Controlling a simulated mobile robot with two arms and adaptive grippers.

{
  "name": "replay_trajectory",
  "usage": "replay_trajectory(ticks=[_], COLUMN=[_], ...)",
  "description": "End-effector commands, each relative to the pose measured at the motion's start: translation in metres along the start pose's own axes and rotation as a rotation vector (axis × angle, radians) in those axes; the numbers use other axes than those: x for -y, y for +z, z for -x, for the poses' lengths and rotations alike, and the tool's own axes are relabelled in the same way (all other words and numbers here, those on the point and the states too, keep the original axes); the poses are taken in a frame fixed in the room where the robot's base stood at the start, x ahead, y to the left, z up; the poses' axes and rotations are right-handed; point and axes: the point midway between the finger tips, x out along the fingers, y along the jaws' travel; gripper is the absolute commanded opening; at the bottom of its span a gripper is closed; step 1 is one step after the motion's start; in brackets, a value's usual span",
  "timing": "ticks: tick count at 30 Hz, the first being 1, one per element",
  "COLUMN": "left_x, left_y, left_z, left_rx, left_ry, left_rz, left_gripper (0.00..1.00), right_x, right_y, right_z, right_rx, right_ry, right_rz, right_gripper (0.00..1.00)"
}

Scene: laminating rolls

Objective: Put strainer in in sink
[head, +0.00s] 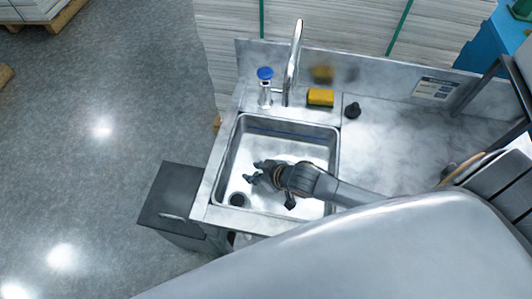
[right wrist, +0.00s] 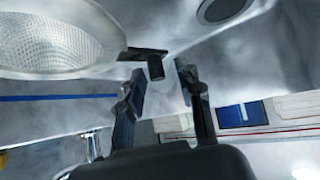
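The steel sink (head: 228,160) is set in a metal counter, with a round dark drain (head: 237,199) near its front left; a dark drain ring also shows in the right wrist view (right wrist: 222,9). My right gripper (head: 254,171) is inside the sink outline, pointing left. Its two fingers (right wrist: 160,82) are apart. In the right wrist view, a pale round mesh strainer (right wrist: 55,38) with a dark handle (right wrist: 142,53) is at the upper left; the handle's end appears between the fingertips, with no clear grip. I cannot make out the strainer in the head view. My left gripper is out of view.
A tall faucet (head: 293,62), a blue-capped dispenser (head: 265,88) and a yellow sponge (head: 320,97) stand behind the sink. A small black object (head: 352,110) lies on the counter to the right. The counter (head: 400,140) right of the sink is mostly clear.

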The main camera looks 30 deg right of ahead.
Motion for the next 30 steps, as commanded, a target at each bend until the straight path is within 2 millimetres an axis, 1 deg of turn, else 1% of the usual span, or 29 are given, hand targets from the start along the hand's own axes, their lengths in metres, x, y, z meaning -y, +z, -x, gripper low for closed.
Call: replay_trajectory(ticks=[9,15,18,21,30], left_x=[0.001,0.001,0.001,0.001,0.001], left_y=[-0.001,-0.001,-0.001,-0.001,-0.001], left_z=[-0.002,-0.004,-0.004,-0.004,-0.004], left_rx=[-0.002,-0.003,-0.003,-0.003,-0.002], left_ry=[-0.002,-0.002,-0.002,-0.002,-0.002], left_rz=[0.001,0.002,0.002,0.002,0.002], left_gripper=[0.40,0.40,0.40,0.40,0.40], right_x=[0.001,0.000,0.000,0.000,0.000], right_y=[0.002,0.001,0.001,0.000,-0.001], right_z=[0.062,0.094,0.104,0.109,0.110], right_rx=[0.002,0.001,0.001,0.000,0.000], right_ry=[-0.001,0.000,0.001,-0.001,0.000], right_rz=[0.002,0.002,0.001,0.001,0.001], right_gripper=[0.36,0.36,0.36,0.36,0.36])
